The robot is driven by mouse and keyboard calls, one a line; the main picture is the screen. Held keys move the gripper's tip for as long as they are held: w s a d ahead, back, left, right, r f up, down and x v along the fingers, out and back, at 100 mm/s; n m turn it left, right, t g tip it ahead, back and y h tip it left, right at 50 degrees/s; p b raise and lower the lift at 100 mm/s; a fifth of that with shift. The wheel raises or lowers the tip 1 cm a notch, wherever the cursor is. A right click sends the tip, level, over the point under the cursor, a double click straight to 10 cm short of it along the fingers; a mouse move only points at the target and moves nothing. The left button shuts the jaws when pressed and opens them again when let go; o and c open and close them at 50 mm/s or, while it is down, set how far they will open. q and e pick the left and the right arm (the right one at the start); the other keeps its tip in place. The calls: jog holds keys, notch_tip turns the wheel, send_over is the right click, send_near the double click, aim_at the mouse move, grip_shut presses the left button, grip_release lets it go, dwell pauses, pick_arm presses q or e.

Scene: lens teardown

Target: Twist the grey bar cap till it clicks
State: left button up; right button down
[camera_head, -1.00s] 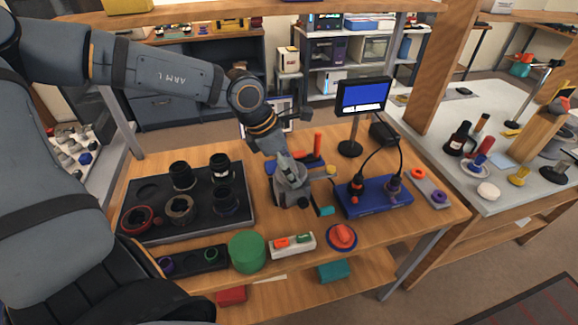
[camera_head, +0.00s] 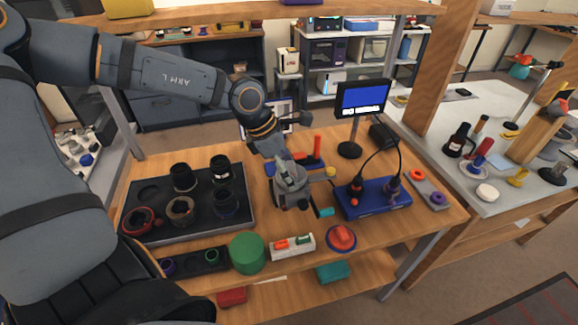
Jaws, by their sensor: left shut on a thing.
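My left gripper (camera_head: 284,167) comes down over the grey device (camera_head: 291,191) in the middle of the wooden table. It is shut on the grey bar cap at the top of this device. The fingers and the wrist hide most of the cap, so its turn angle cannot be told. The device stands upright on the table, with a dark knob at its lower right and a teal-tipped handle (camera_head: 326,212) beside it. My right gripper is not in view.
A black tray (camera_head: 243,222) with several lens parts lies left. A green cylinder (camera_head: 247,253), a white switch box (camera_head: 291,246) and a red button (camera_head: 341,237) line the front. A blue box (camera_head: 373,198) with cables and a small screen (camera_head: 362,97) stand right.

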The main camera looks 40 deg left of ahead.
pick_arm(q)
jog(key=shift+m+g+p, duration=0.3)
jog(key=shift+m+p, duration=0.2)
jog(key=shift+m, duration=0.2)
jog(key=shift+m, duration=0.3)
jog(key=shift+a+m, duration=0.1)
jog(key=shift+m, duration=0.3)
jog(key=shift+f+m+g+h, duration=0.15)
jog(key=shift+m+g+h, duration=0.15)
jog(key=shift+m+g, duration=0.1)
jog(key=shift+w+m, duration=0.1)
jog(key=shift+m, duration=0.3)
jog(key=shift+b, duration=0.3)
